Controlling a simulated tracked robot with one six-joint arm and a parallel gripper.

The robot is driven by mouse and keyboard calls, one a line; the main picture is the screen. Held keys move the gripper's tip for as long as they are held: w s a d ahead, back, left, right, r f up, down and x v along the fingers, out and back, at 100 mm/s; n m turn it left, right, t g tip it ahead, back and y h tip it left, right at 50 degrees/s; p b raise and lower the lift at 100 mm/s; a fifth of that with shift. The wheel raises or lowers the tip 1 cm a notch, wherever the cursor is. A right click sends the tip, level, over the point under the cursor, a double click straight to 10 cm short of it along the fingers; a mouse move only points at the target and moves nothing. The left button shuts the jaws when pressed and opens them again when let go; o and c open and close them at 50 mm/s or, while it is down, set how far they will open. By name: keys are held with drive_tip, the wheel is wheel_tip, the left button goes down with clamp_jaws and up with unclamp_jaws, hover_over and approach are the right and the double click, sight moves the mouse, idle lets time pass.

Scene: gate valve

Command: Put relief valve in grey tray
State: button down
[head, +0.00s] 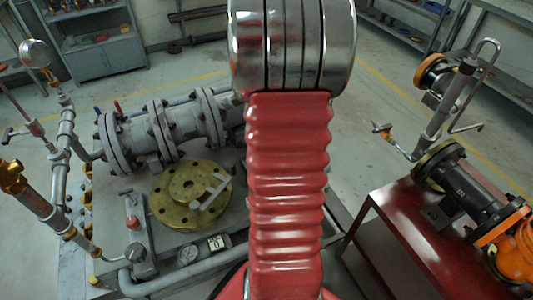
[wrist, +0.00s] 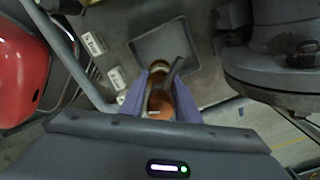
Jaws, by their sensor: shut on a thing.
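In the wrist view my gripper (wrist: 161,80) has its two purple fingers closed around the relief valve (wrist: 159,99), a brass and orange-copper piece with a dark lever-like part at its far end. The grey tray (wrist: 152,46) is a shallow square tray beyond the fingertips. The valve's far end overlaps the tray's near part in the picture; its height above the tray is hard to tell. No valve part shows inside the tray apart from this overlap. In the head view my red arm covers the middle, and my gripper, the held valve and the tray cannot be made out.
White labels (wrist: 93,43) lie left of the tray. A large grey flanged body (wrist: 275,45) stands close on its right.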

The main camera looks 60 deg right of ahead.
drive_tip(key=shift+f, duration=1.85)
drive_tip(key=c, duration=1.4)
unclamp_jaws()
drive_tip(key=shift+o, duration=0.2)
wheel_tip(320, 180, up, 12)
drive_tip(key=shift+r, duration=0.1)
